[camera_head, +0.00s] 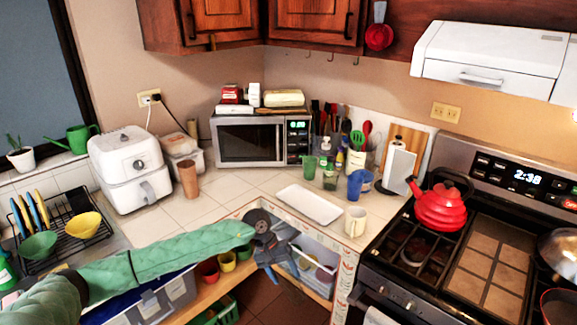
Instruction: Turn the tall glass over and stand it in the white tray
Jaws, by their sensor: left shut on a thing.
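The white tray (309,204) lies empty on the tiled counter, left of a cream mug. My left gripper (272,262) is in front of the counter's front edge, below and left of the tray, and points downward. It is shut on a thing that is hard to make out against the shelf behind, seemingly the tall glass. I cannot tell which way up it is. My right gripper is not in view.
The cream mug (355,221) and a blue cup (355,185) stand right of the tray. A brown tumbler (188,179) stands at the left, near the white air fryer (128,167). A microwave (250,139) is behind. Counter between tumbler and tray is clear.

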